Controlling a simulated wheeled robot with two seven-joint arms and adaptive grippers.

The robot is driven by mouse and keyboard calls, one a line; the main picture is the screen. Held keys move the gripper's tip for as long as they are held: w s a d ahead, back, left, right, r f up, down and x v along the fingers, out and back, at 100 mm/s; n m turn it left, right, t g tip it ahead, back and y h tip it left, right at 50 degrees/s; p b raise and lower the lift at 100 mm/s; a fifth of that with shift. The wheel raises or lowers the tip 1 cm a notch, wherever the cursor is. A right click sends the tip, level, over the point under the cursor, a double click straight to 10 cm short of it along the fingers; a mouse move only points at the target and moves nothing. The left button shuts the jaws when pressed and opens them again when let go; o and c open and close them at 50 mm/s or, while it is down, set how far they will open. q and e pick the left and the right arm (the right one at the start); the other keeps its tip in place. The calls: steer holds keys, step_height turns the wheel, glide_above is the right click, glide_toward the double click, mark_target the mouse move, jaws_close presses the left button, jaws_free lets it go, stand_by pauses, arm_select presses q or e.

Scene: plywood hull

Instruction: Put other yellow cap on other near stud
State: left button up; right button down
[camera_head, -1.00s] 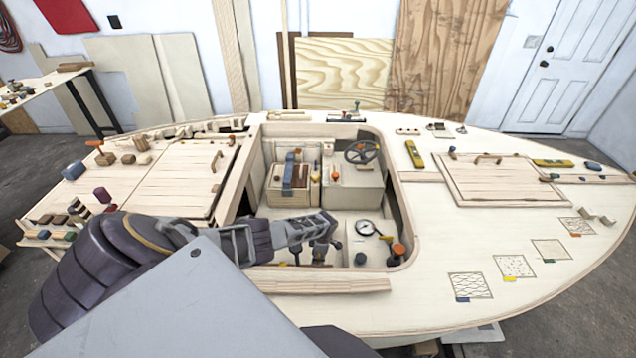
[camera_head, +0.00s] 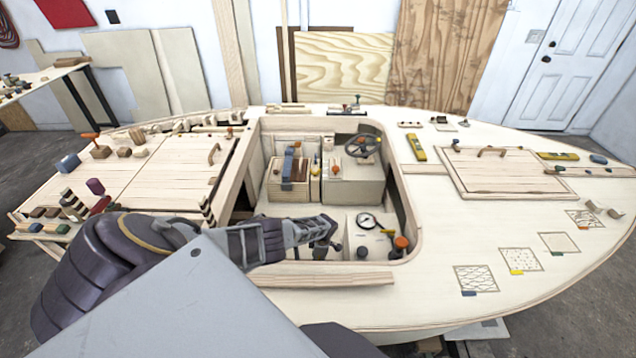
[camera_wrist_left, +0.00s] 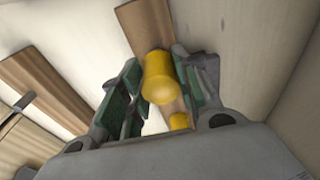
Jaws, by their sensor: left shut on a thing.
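My left gripper (camera_head: 328,229) reaches from the left over the near side of the cockpit in the head view. In the left wrist view its fingers (camera_wrist_left: 160,82) are shut on a yellow cap (camera_wrist_left: 159,77), a smooth cylinder between the green pads. A second yellow piece (camera_wrist_left: 180,121) shows below it, mostly hidden by the gripper body. I cannot tell whether it is a cap or what it sits on. The near studs cannot be made out in either view. My right gripper is not in view.
A round gauge (camera_head: 367,222) and an orange-topped knob (camera_head: 401,243) stand right of the gripper on the cockpit's near side. A steering wheel (camera_head: 362,146) is farther back. The cockpit's near coaming (camera_head: 330,281) runs below the arm. Wooden strips (camera_wrist_left: 40,90) show in the wrist view.

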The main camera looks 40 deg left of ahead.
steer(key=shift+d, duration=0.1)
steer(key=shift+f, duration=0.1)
